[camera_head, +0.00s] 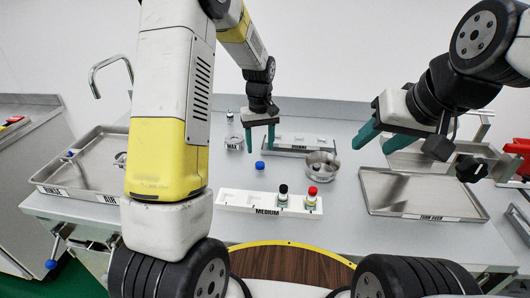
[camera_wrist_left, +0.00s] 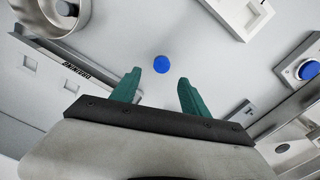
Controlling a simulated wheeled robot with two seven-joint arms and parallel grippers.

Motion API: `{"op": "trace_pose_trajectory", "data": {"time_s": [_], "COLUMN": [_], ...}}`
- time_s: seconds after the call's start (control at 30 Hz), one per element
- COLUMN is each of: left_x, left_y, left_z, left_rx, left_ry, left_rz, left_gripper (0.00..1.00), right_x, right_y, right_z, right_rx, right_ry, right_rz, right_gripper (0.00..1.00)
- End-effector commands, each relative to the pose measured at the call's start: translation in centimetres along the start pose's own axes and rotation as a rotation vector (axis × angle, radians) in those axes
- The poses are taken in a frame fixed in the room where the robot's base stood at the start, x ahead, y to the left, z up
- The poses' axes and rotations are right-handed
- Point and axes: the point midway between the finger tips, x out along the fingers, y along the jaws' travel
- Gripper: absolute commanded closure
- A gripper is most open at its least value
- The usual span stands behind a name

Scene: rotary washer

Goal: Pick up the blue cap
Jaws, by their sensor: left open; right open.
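The blue cap (camera_head: 260,165) lies on the grey table behind the white rack, near the middle of the head view. In the left wrist view the blue cap (camera_wrist_left: 161,64) shows as a round blue disc, just beyond the fingertips and between their lines. My left gripper (camera_head: 260,136) is open and empty above the table, behind the cap in the head view; its green fingers also show in the left wrist view (camera_wrist_left: 158,82). My right gripper (camera_head: 384,144) is open and empty, raised at the right above the trays.
A white rack labelled MEDIUM (camera_head: 240,201) holds a black-capped and a red-capped bottle. A metal bowl (camera_head: 322,165) stands right of the cap. A metal tray (camera_head: 420,194) lies at the right and a sink-like tray (camera_head: 85,168) at the left. The table around the cap is clear.

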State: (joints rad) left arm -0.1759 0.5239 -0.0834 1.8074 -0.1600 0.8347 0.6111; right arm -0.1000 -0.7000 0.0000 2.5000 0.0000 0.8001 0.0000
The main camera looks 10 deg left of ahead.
Motion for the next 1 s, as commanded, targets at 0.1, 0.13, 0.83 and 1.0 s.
{"op": "trace_pose_trajectory", "data": {"time_s": [0.1, 0.13, 0.83, 1.0], "left_x": [1.5, 1.8, 7.0, 7.0], "left_y": [-0.1, -0.1, -0.3, -0.3], "left_z": [0.1, 0.2, 0.5, 0.5], "left_rx": [0.001, 0.001, 0.002, 0.002], "left_ry": [-0.004, -0.004, -0.001, -0.001], "left_rz": [-0.002, -0.002, 0.001, 0.001], "left_gripper": [0.47, 0.47, 0.53, 0.86], "right_x": [0.0, 0.0, 0.0, 0.0], "right_y": [0.0, 0.0, 0.0, 0.0], "right_z": [0.0, 0.0, 0.0, 0.0], "right_rx": [0.000, 0.000, 0.000, 0.000], "right_ry": [0.000, 0.000, 0.000, 0.000], "right_rz": [0.000, 0.000, 0.000, 0.000], "right_gripper": [0.53, 0.53, 0.53, 0.53]}}
